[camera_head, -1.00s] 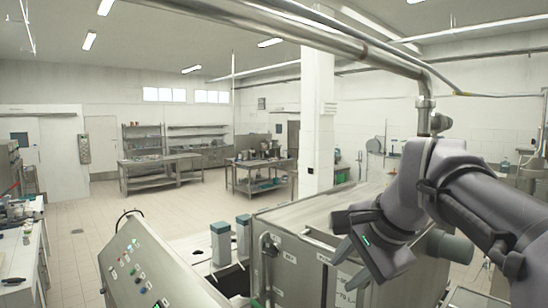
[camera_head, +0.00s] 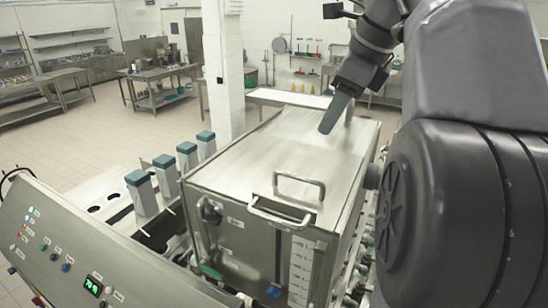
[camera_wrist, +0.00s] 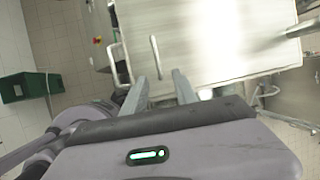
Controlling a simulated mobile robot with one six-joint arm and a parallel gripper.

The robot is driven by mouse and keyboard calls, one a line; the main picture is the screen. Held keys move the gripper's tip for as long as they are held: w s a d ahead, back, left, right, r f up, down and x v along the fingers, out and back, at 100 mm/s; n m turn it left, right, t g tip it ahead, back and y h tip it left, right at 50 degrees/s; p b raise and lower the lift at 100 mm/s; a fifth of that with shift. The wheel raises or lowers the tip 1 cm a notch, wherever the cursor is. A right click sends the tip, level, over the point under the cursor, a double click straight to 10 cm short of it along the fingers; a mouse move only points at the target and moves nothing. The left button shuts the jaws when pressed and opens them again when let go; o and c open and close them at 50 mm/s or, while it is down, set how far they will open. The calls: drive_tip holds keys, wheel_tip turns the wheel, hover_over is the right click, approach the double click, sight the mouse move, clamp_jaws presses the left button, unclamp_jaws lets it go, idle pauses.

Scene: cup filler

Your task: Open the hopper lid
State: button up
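The steel hopper (camera_head: 255,250) stands in the middle of the head view. Its flat lid (camera_head: 285,145) looks shut and lies level on top. A bar handle (camera_head: 300,178) stands on the lid near its front edge, with another bar handle (camera_head: 280,217) at the upper front just below. My gripper (camera_head: 332,118) is above the far right part of the lid, apart from both handles. In the wrist view, my gripper (camera_wrist: 158,85) has its two fingers spread with nothing between them. The lid handle (camera_wrist: 156,57) and the other handle (camera_wrist: 118,65) show beyond the fingertips.
A sloped control panel (camera_head: 75,255) with buttons stands at front left. Several cups with teal tops (camera_head: 142,192) line the hopper's left side. A white pillar (camera_head: 222,70) and a work table (camera_head: 160,88) stand behind. A green bin (camera_wrist: 30,87) shows in the wrist view.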

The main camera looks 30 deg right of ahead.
wheel_tip(320, 180, down, 3)
drive_tip(key=s+b, duration=0.1)
drive_tip(key=s, duration=0.1)
drive_tip(key=b, duration=0.2)
approach(310, 181)
drive_tip(key=x, duration=0.3)
drive_tip(key=w+x, duration=0.1)
drive_tip(key=x, duration=0.3)
drive_tip(key=shift+s+r, duration=0.1)
drive_tip(key=shift+r, duration=0.15)
drive_tip(key=shift+a+f, duration=0.1)
drive_tip(key=shift+f, duration=0.2)
drive_tip(key=shift+w+f, duration=0.25)
drive_tip(key=shift+w, duration=0.2)
drive_tip(key=shift+s, duration=0.2)
clamp_jaws()
drive_tip(key=shift+r, duration=0.1)
